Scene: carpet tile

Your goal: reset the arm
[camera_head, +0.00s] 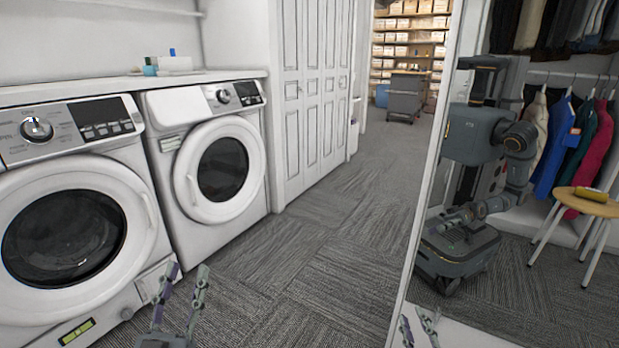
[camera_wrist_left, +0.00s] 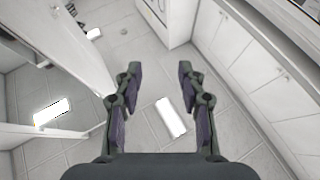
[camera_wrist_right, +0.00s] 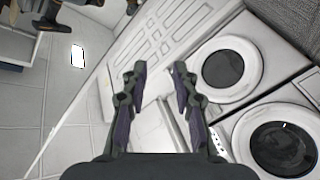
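My left gripper (camera_head: 188,270) rises from the bottom edge in the head view, in front of the washing machines and over the carpet. Its two fingers stand apart with nothing between them. It also shows open and empty in the left wrist view (camera_wrist_left: 157,75). My right gripper (camera_head: 418,318) shows only its fingertips at the bottom edge of the head view, near the white frame. In the right wrist view (camera_wrist_right: 157,75) its fingers are apart and empty. The arm links behind both grippers are out of the head view.
Two white front-loading machines, one nearer (camera_head: 150,215) and one farther (camera_head: 258,150), line the left. Small items lie on the counter (camera_head: 100,88). A white frame (camera_head: 432,165) stands right. Hanging clothes and a round wooden stool (camera_head: 584,203) are beyond. The central carpet (camera_head: 330,230) is clear.

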